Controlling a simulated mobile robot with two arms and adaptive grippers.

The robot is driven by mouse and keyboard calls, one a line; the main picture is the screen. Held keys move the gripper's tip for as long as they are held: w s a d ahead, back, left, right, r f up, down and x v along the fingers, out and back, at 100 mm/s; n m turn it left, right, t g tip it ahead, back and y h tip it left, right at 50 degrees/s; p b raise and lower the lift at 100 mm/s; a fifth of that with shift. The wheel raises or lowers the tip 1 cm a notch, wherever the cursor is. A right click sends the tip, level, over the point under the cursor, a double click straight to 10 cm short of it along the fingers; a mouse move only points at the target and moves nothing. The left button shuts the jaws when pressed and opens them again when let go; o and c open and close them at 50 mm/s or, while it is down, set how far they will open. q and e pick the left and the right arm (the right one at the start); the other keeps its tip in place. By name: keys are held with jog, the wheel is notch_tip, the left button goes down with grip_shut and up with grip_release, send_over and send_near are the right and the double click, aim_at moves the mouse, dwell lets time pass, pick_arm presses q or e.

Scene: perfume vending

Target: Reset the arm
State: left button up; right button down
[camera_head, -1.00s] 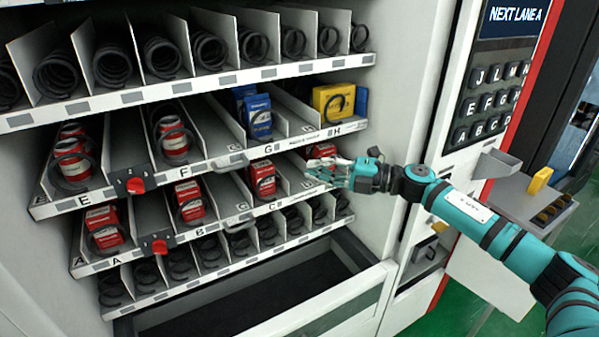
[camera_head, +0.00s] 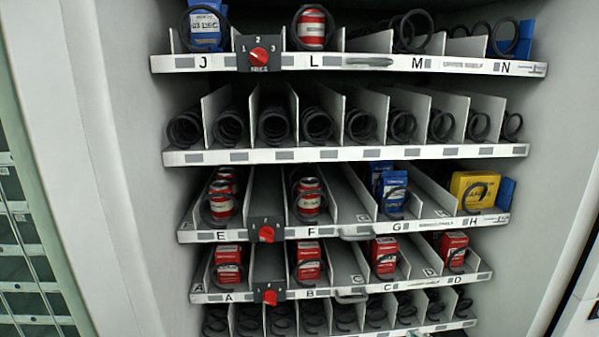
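Neither of my arms shows in the head view now, so both grippers are out of sight. The vending machine's shelves face me. The lowest stocked shelf (camera_head: 330,293) has lanes A to D with red boxes, including the one in lane D (camera_head: 455,247) and the one in lane C (camera_head: 384,252). The shelf above (camera_head: 370,232) has lanes E to H with red-and-white cans (camera_head: 309,196), blue boxes (camera_head: 390,187) and a yellow box (camera_head: 470,187). The top shelf (camera_head: 480,66) has lanes J to N.
Red knobs sit on the top shelf front (camera_head: 259,56), the E–H front (camera_head: 267,233) and the A–D front (camera_head: 270,297). An empty coil shelf (camera_head: 345,155) lies between. White cabinet walls (camera_head: 115,150) flank the shelves. Greenish shelving (camera_head: 25,240) stands at far left.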

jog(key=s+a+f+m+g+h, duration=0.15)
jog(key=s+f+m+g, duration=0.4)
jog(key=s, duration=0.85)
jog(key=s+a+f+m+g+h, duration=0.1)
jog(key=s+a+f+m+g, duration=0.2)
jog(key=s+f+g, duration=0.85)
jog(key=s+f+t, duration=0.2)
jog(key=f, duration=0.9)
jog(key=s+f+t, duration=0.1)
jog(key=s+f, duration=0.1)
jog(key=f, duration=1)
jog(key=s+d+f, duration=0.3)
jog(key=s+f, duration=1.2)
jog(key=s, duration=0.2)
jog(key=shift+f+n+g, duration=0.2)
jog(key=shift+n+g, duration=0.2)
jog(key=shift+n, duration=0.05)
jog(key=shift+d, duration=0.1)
